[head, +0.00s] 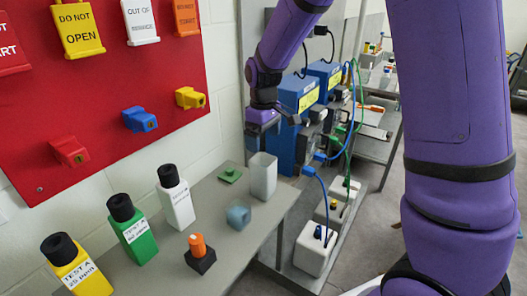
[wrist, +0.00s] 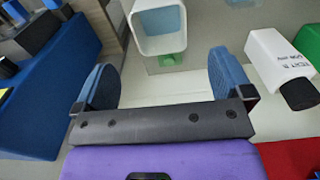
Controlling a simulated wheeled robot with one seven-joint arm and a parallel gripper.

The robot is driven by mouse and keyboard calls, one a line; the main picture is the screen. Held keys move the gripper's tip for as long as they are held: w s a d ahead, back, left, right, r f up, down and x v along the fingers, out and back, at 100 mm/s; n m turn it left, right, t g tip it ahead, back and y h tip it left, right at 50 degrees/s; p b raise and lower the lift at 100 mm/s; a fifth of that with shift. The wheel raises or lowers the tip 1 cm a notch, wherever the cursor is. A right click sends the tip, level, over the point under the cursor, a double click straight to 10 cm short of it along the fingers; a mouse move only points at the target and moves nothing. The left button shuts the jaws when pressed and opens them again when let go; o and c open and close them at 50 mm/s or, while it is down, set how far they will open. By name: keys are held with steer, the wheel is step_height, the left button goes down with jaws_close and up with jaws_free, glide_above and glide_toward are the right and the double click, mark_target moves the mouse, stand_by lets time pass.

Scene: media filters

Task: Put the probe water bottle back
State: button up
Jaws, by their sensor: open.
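A white, square, open-topped container (head: 263,178) stands near the far end of the grey shelf and looks most like the probe water bottle; I read no label on it. In the wrist view the container (wrist: 160,24) shows its open mouth and pale blue inside, just beyond the gap between my fingers. A small green piece (head: 230,174) lies beside it; it also shows in the wrist view (wrist: 171,58). My gripper (head: 262,128) is above and behind the container, apart from it. In the wrist view its blue fingers (wrist: 161,80) are wide apart with nothing between them.
White (head: 178,203), green (head: 137,238) and yellow (head: 80,270) black-capped bottles stand along the wall. A blue cup (head: 238,214) and an orange-topped black block (head: 200,258) are nearer the shelf edge. Blue boxes (head: 298,95) with cables stand beyond. A red board (head: 100,120) hangs behind.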

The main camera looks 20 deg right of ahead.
steer(key=s+d+r+m+t, duration=0.3)
steer(key=s+d+r, duration=0.1)
steer(key=s+r, duration=1)
steer(key=s+d+r+m+t, duration=0.1)
steer(key=s+r+m, duration=0.1)
steer(key=s, duration=0.5)
steer(key=s+d+r+m+t, duration=0.1)
steer(key=s+d+r+m, duration=0.1)
steer(key=s, duration=0.6)
steer(key=shift+s, duration=0.15)
